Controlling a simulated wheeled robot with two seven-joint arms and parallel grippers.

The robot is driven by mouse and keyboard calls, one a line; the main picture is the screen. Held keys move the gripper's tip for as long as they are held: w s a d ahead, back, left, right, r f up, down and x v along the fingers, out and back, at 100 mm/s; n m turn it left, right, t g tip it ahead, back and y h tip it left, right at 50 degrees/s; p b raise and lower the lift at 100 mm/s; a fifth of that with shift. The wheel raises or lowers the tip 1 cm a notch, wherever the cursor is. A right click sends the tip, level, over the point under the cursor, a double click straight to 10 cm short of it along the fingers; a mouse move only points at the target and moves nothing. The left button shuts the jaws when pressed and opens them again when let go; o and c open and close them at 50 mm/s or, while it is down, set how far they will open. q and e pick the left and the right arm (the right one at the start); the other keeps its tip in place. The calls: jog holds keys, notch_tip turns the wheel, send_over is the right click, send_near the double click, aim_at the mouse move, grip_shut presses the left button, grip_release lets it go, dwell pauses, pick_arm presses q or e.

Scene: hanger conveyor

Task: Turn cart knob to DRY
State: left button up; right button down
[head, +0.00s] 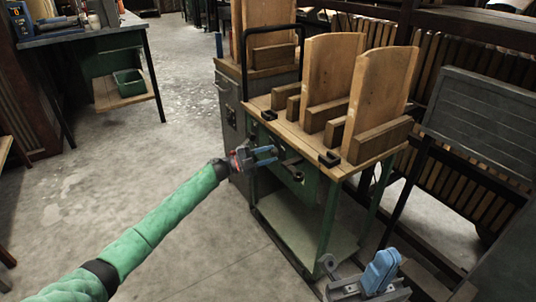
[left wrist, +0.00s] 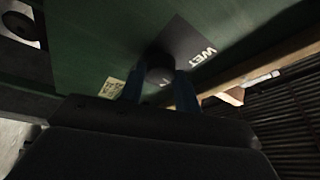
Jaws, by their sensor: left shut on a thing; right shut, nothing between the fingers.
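The cart (head: 330,155) has a wooden top and a green front. My left gripper (head: 274,154) reaches this front. In the left wrist view the dark round knob (left wrist: 160,68) sits on the green panel (left wrist: 95,45). The blue fingers of my left gripper (left wrist: 160,88) are shut on it, one on each side. A dark label plate (left wrist: 195,42) behind the knob reads "WET"; other lettering is mostly hidden, and I cannot read DRY. In the head view I cannot make out the knob. My right gripper (head: 382,268) is shut and empty, low in front of the cart.
Upright wooden boards (head: 333,78) stand on the cart top, with dark brackets (head: 330,158) along its front edge. A dark slatted rack (head: 470,60) stands behind. A green bin (head: 129,82) sits on a shelf at the upper left. The floor (head: 130,180) left of the cart is clear.

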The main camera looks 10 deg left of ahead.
pick_arm(q)
jog(key=m+g, duration=0.1)
jog(key=m, duration=0.2)
jog(key=shift+r+y+p, duration=0.1)
jog(key=shift+y+p, duration=0.2)
jog(key=m, duration=0.2)
jog(key=shift+m+g+y+p, duration=0.3)
jog(key=shift+m+y+p, duration=0.05)
jog(key=shift+m+y, duration=0.05)
jog(key=shift+m, duration=0.6)
jog(key=shift+y, duration=0.3)
jog(key=o, duration=1)
jog(key=shift+a, duration=0.15)
